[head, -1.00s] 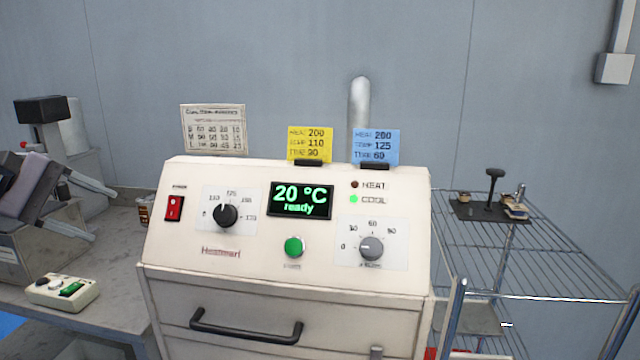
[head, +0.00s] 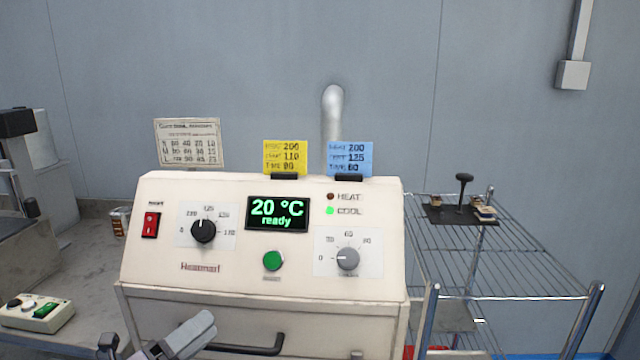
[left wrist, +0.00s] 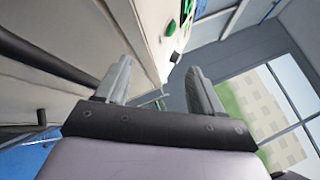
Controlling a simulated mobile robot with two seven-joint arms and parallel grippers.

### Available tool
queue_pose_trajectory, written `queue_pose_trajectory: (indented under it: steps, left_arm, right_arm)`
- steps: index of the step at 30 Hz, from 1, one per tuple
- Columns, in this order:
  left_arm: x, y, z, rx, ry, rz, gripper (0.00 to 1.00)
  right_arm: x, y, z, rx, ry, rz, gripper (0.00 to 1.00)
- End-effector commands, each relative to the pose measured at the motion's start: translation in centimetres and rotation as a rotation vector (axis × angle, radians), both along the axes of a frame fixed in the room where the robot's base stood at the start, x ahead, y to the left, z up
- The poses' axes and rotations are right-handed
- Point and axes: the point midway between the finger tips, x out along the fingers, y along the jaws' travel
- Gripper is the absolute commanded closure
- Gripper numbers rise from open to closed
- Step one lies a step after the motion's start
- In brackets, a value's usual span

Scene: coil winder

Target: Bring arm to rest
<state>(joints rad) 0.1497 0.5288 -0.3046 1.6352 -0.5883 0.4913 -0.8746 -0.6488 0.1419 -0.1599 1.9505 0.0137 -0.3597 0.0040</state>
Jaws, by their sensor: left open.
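My left gripper (head: 165,338) shows at the bottom edge of the head view, low in front of the white machine (head: 145,262) and near its dark drawer handle (head: 250,348). Its fingers also show in the left wrist view (left wrist: 158,75), spread apart with nothing between them. The machine's side and green button (left wrist: 171,27) lie beyond the fingers there. The display (head: 278,214) reads 20 °C, ready. The COOL light (head: 330,211) is green and the HEAT light (head: 330,196) is dark. My right gripper is not in view.
A wire shelf (head: 510,257) at the right carries a dark tray (head: 440,215) with small items. A bench (head: 90,240) at the left holds a button box (head: 38,312) and a machine partly out of frame. The drawer handle is close to the left gripper.

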Motion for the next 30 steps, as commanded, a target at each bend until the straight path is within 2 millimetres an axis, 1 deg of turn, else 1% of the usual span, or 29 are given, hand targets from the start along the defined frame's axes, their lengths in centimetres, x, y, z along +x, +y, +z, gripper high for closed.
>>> queue_pose_trajectory:
  steps: [1, 5, 8, 9, 11, 12, 14, 15, 18, 21, 24, 26, 27, 29, 30]
  left_arm:
    - [-0.9, -0.1, -1.6, -0.123, 0.124, 0.031, 0.32]
    - [-3.1, 0.3, -5.7, -0.432, 0.428, 0.129, 0.32]
    - [-5.5, 0.8, -9.3, -0.676, 0.663, 0.218, 0.32]
    - [-6.7, 0.9, -10.8, -0.778, 0.758, 0.258, 0.32]
    - [-8.8, 1.1, -13.2, -0.930, 0.898, 0.325, 0.32]
    - [-10.3, 1.2, -14.6, -1.030, 0.987, 0.370, 0.32]
    - [-12.7, 1.3, -16.7, -1.173, 1.110, 0.442, 0.32]
    - [-14.3, 1.2, -17.9, -1.261, 1.183, 0.490, 0.32]
    - [-17.8, 1.1, -20.3, -1.447, 1.328, 0.595, 0.32]
    - [-20.4, 0.8, -21.7, -1.572, 1.419, 0.673, 0.32]
    - [-21.7, 0.7, -22.4, -1.637, 1.463, 0.717, 0.32]
    - [-22.0, 0.7, -22.5, -1.653, 1.474, 0.727, 0.32]
    - [-22.0, 0.7, -22.6, -1.657, 1.477, 0.729, 0.39]
    - [-22.0, 0.7, -22.6, -1.657, 1.477, 0.729, 0.57]
    - [-22.0, 0.7, -22.6, -1.656, 1.476, 0.728, 0.57]
  right_arm:
    - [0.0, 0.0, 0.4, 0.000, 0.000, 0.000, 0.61]
    - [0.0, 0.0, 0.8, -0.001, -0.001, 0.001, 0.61]
    - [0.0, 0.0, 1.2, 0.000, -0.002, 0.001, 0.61]
    - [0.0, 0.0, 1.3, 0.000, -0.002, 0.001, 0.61]
    - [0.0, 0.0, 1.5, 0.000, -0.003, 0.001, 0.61]
    - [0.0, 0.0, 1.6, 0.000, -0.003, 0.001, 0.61]
    - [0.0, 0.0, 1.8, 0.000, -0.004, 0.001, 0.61]
    - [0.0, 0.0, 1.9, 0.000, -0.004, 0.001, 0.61]
    - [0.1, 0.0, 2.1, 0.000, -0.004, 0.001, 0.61]
    - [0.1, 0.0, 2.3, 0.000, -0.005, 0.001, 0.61]
    - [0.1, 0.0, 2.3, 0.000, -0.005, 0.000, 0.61]
    - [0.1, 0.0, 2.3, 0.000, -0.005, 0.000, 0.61]
    - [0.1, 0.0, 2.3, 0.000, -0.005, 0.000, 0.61]
    - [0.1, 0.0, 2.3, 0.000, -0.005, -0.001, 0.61]
    - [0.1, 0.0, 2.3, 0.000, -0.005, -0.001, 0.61]
